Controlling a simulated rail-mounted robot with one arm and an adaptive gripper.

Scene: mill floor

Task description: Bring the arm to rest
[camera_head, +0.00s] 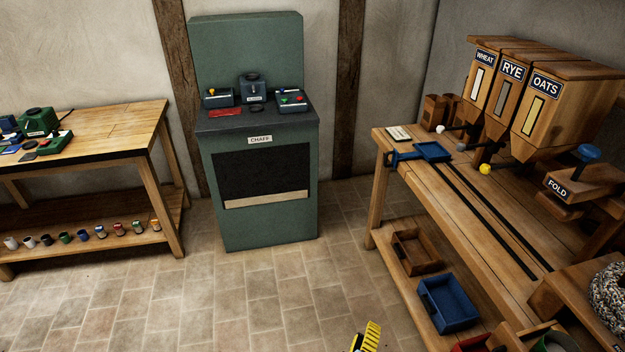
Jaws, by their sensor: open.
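A small yellow piece with dark stripes shows at the bottom edge, right of the middle.
A green cabinet labelled CHAFF (262,226) stands at the back wall with small devices on top. A wooden table (150,122) stands left. A wooden bench (440,206) on the right carries WHEAT, RYE and OATS hoppers (535,100). Tiled floor (270,300) lies clear between them.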

